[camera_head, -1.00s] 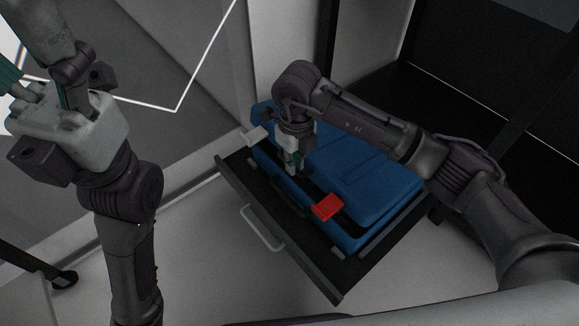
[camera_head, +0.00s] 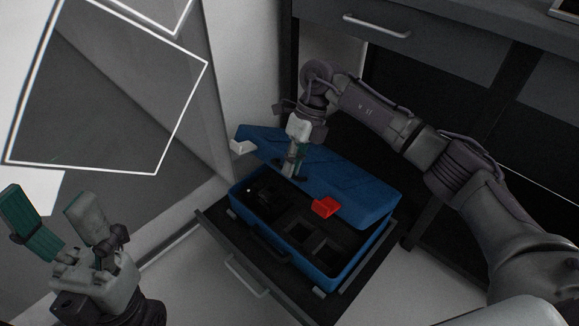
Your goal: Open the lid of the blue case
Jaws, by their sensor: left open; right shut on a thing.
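The blue case (camera_head: 342,278) sits in an open black drawer. Its blue lid (camera_head: 345,182) is partly raised and tilted up at the front, so the dark inside with its compartments (camera_head: 305,235) shows. A red latch (camera_head: 326,207) and a white latch (camera_head: 243,147) are on the lid's front edge. My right gripper (camera_head: 291,172) is at the lid's front edge between the two latches, shut on the lid; its fingertips are partly hard to make out. My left gripper (camera_head: 62,222) is open and empty at the lower left, apart from the case.
The drawer (camera_head: 228,240) has a metal handle (camera_head: 245,277) at its front. A closed drawer with a handle (camera_head: 377,27) is above and behind the lid. A grey cabinet wall is to the left. Floor in front of the drawer is clear.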

